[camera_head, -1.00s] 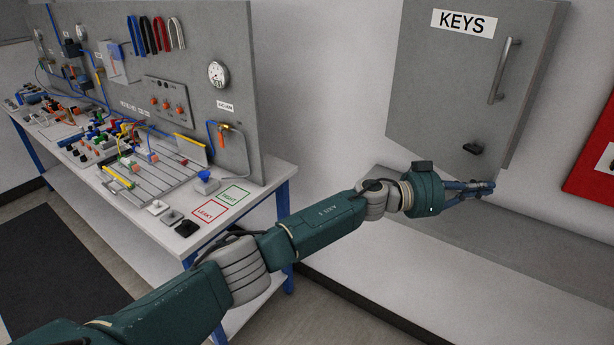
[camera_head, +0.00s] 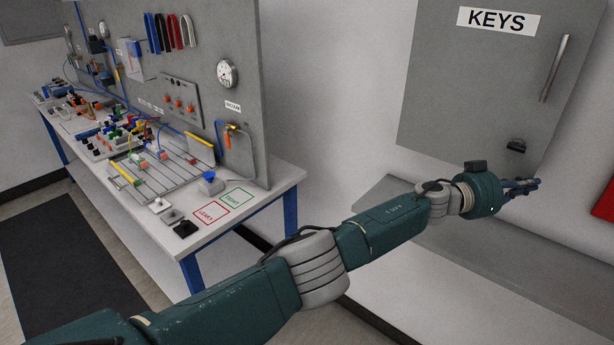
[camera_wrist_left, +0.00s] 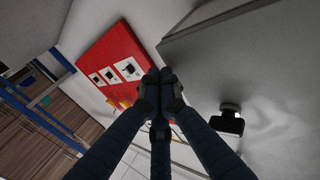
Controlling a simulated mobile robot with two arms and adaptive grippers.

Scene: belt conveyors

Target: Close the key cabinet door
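The grey key cabinet door (camera_head: 475,85) fills the upper right of the head view. It bears a white KEYS label (camera_head: 498,20), a vertical bar handle (camera_head: 554,68) and a black latch (camera_head: 516,146) near its lower edge. How far it stands ajar is hard to tell. My left gripper (camera_head: 533,184) is just below the door's lower right corner. In the left wrist view its fingers (camera_wrist_left: 160,82) are together at the tips with nothing between them. The door (camera_wrist_left: 235,55) and latch (camera_wrist_left: 230,120) are to their right there. Contact with the door cannot be told. My right gripper is out of view.
A red panel (camera_head: 604,203) is on the wall at right; it also shows in the left wrist view (camera_wrist_left: 115,65). A grey ledge (camera_head: 390,195) runs below the door. A workbench (camera_head: 262,193) with tools and a pegboard stands at left.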

